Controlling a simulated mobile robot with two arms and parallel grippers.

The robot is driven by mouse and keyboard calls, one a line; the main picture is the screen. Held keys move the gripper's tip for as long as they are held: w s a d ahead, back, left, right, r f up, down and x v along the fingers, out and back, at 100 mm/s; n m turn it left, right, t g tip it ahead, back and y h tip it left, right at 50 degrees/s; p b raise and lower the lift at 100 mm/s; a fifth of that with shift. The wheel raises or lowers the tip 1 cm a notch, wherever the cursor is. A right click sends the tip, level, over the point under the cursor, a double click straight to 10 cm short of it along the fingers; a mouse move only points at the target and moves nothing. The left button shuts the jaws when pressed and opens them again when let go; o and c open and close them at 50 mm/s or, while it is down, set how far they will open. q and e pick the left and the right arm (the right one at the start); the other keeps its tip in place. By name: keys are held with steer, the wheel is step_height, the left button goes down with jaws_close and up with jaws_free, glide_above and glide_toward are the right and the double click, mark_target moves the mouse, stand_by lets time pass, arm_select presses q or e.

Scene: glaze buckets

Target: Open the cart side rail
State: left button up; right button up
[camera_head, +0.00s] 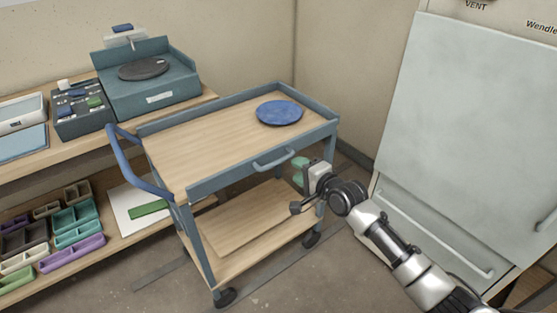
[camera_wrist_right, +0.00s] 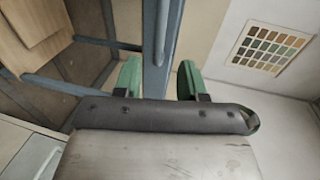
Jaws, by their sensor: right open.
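The cart (camera_head: 215,135) has a blue-grey frame, a wooden top and a wooden lower shelf. Its front side rail (camera_head: 230,178) carries a light blue bar handle (camera_head: 273,160). My right gripper (camera_head: 298,173) is beside the cart's front right corner, lower than the handle and to its right. Its green fingers (camera_wrist_right: 158,78) are open in the right wrist view, with nothing held. A blue-grey cart bar (camera_wrist_right: 163,35) shows in the gap between them; I cannot tell how far beyond the tips it lies. My left gripper is out of view.
A blue plate (camera_head: 280,112) lies on the cart top. A large pale cabinet (camera_head: 470,120) stands close on the right. A workbench (camera_head: 95,140) with trays and a turntable box (camera_head: 150,85) is on the left. Some floor (camera_head: 275,285) is free in front.

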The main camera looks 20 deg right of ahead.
mark_target(284, 161)
steer(key=b+x, duration=0.1)
steer(key=x, duration=0.6)
steer(key=shift+w+f+b, duration=0.1)
steer(key=shift+w+b, duration=0.15)
steer(key=shift+b, duration=0.05)
steer(key=shift+w+a, duration=0.2)
steer(key=shift+w, duration=0.2)
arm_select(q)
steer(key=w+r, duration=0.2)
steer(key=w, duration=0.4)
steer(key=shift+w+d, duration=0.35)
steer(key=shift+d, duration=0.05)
arm_select(e)
jaws_close()
